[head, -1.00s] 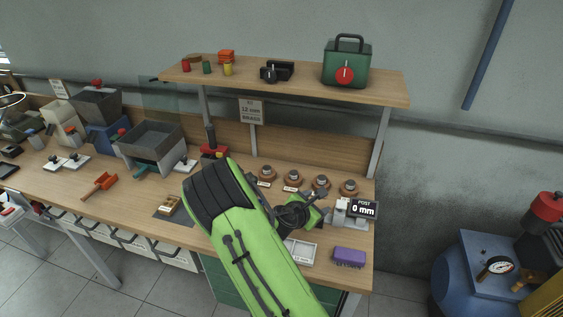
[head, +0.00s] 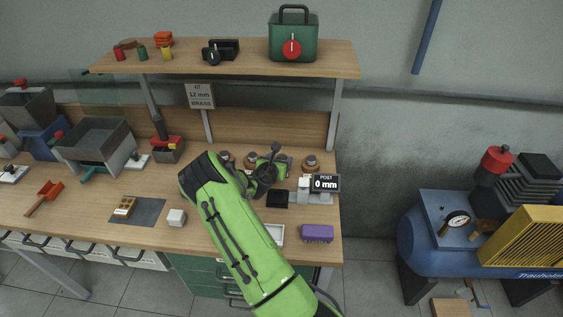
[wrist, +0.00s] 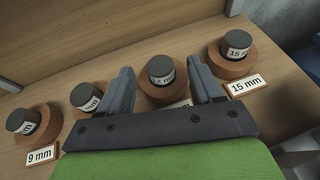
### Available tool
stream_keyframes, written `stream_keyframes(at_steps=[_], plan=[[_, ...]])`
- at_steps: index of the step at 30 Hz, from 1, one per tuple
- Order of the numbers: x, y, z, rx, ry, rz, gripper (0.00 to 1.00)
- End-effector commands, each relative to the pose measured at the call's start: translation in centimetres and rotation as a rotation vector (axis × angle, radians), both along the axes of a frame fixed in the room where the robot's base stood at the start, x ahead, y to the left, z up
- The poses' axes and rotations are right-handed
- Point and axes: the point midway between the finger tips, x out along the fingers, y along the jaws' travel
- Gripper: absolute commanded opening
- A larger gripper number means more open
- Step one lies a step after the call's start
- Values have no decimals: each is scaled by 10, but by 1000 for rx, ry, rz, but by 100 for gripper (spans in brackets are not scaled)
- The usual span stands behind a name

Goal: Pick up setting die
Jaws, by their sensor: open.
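Several setting dies, dark cylinders with white label bands, stand upright in round brown holders in a row. In the wrist view the die labelled 15 mm (wrist: 237,44) is at the right. A die whose label is partly read as 2 mm (wrist: 161,69) appears between the fingers of my gripper (wrist: 160,63), which is open. I cannot tell whether the fingers are level with it. Two more dies stand to the left (wrist: 84,96), the leftmost (wrist: 20,122) behind a 9 mm card (wrist: 41,155). In the head view my arm partly hides the row; the rightmost holder (head: 311,165) shows.
A sign (head: 200,95) reads 12 mm brass. A display (head: 325,184) reading POST 0 mm stands right of my gripper. A shelf (head: 225,60) overhangs the back.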

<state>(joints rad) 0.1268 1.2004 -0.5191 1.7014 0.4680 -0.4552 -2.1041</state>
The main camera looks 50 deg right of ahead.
Motion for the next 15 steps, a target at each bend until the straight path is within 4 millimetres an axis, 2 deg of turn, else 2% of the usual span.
stream_keyframes(at_steps=[3, 10, 15], plan=[[7, -15, -8, 0, -1, 0, 65], [9, -16, -8, 1, 0, 1, 65], [9, -16, -8, 1, 0, 1, 41]])
